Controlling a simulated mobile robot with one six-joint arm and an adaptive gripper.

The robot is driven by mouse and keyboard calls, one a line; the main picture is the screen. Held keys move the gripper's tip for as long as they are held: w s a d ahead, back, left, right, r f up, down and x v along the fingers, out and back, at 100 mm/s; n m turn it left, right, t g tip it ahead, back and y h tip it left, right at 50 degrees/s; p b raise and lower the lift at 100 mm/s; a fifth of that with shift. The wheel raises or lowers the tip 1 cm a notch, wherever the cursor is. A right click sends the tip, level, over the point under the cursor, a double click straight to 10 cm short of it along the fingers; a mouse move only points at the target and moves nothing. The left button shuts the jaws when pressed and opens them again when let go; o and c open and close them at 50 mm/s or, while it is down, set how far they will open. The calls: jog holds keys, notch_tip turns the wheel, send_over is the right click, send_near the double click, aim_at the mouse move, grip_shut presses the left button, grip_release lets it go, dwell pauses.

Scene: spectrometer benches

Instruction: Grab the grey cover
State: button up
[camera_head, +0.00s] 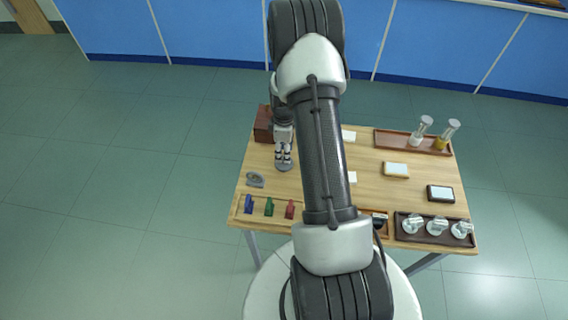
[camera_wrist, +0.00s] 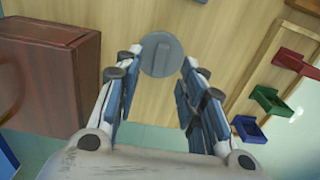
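The grey cover is a round disc with a raised bar across it. In the wrist view the cover (camera_wrist: 160,44) lies on the wooden table, at or just beyond my fingertips. My gripper (camera_wrist: 164,62) is open, one finger on either side of the cover. In the head view my gripper (camera_head: 284,153) points down over the table's left part, and the cover (camera_head: 284,167) shows partly below it. I cannot tell whether the fingers touch it.
A brown box (camera_head: 263,124) stands close behind my gripper. Blue (camera_head: 249,205), green (camera_head: 269,207) and red (camera_head: 290,209) holders line the front edge. Another grey piece (camera_head: 255,180) lies to the left. Trays with glassware (camera_head: 437,228) stand right. My arm hides the table's middle.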

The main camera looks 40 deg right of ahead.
notch_tip(320, 180, down, 4)
jog(key=shift+f+b, duration=0.1)
jog(key=shift+b, duration=0.4)
jog(key=shift+c, duration=0.2)
grip_shut()
